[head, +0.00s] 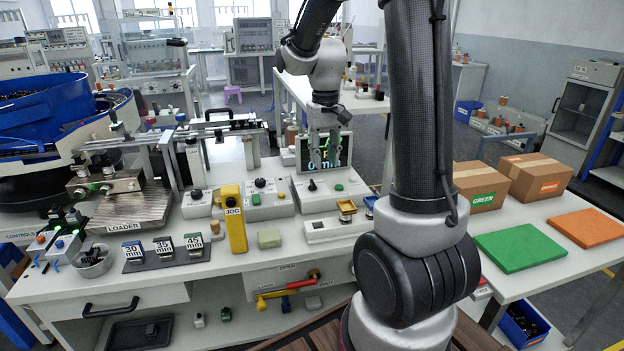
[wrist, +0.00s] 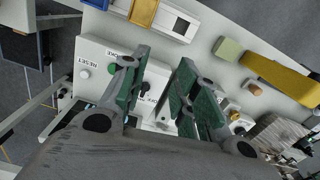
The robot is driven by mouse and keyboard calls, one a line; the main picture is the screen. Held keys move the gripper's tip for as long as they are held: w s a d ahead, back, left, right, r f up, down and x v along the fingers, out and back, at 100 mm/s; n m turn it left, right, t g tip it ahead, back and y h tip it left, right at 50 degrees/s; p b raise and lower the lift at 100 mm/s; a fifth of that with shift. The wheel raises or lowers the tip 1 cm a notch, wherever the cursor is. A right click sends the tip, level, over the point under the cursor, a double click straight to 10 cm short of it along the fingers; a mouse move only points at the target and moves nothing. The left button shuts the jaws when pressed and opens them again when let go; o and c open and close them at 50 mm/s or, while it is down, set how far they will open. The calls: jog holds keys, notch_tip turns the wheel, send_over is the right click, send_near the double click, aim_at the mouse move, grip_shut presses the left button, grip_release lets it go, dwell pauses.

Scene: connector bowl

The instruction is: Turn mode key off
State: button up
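My gripper (head: 325,164) hangs over the back middle of the white bench, above a white control box (head: 330,201). The box has a small black knob (head: 312,186) and a green button (head: 338,187). In the wrist view my gripper (wrist: 157,88) is open, its two green-padded fingers apart. A dark knob (wrist: 145,86) shows between them on the white box (wrist: 98,50), partly hidden by the fingers. A button (wrist: 84,73) beside the word RESET is left of the fingers. I cannot read a mode label, nor tell whether the fingers touch the knob.
A second control box (head: 268,207) with a black knob (head: 260,183) stands to the left. A yellow block marked JOG (head: 233,218) and a pale green block (head: 269,238) are in front of it. A display screen (head: 335,152) stands close behind my gripper.

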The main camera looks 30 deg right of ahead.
jog(key=m, duration=0.1)
send_over(313, 182)
notch_tip(313, 182, down, 6)
jog(key=shift+s+r, duration=0.1)
jog(key=shift+r, duration=0.15)
jog(key=shift+w+f, duration=0.25)
notch_tip(313, 182, down, 7)
jog(key=shift+f, duration=0.1)
grip_shut()
